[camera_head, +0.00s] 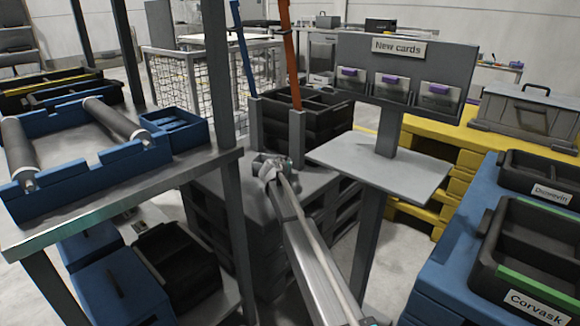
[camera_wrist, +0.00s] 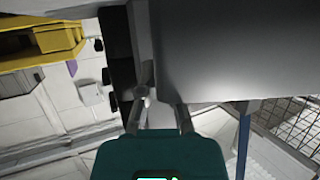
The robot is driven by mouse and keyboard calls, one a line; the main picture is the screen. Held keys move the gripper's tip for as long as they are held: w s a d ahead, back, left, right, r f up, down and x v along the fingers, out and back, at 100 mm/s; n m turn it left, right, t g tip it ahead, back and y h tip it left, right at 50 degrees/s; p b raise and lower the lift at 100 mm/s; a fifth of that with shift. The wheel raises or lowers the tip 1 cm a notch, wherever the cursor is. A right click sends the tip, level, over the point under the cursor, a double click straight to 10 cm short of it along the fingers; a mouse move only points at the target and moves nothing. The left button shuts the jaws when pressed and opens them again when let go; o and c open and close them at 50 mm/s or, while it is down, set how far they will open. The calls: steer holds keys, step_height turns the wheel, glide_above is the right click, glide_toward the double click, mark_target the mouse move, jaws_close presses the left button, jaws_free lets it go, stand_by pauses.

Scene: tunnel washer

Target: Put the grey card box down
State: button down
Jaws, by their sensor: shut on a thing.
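My gripper (camera_head: 275,172) is at the end of my arm, over the grey top of a dark stack, left of the card stand. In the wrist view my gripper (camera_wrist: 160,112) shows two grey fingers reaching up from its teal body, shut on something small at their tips. The grey card box cannot be clearly told apart there; a broad plain grey surface fills the area beyond the fingers. The card stand (camera_head: 406,65), labelled "New cards", holds several grey pockets with purple tabs. Its grey shelf (camera_head: 380,168) looks bare.
A blue-and-grey workbench (camera_head: 120,190) stands at left. Black crates (camera_head: 305,115) sit behind my gripper, by an orange post (camera_head: 290,55) and a blue post (camera_head: 243,50). Labelled black bins (camera_head: 530,262) rest on blue at right. Yellow pallets (camera_head: 462,145) stand behind the shelf.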

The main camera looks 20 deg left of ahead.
steer(key=shift+s+d+f+b, duration=0.15)
steer(key=shift+s+f+b, duration=0.05)
steer(key=shift+b, duration=0.4)
steer(key=c, duration=0.8)
jaws_free()
steer(key=shift+s, duration=0.15)
steer(key=shift+d, duration=0.1)
steer(key=shift+r+p, duration=0.3)
steer(key=shift+p, duration=0.4)
steer(key=p+v, duration=0.4)
steer(key=v, duration=0.7)
steer(key=shift+s+a, duration=0.2)
steer(key=shift+r, duration=0.1)
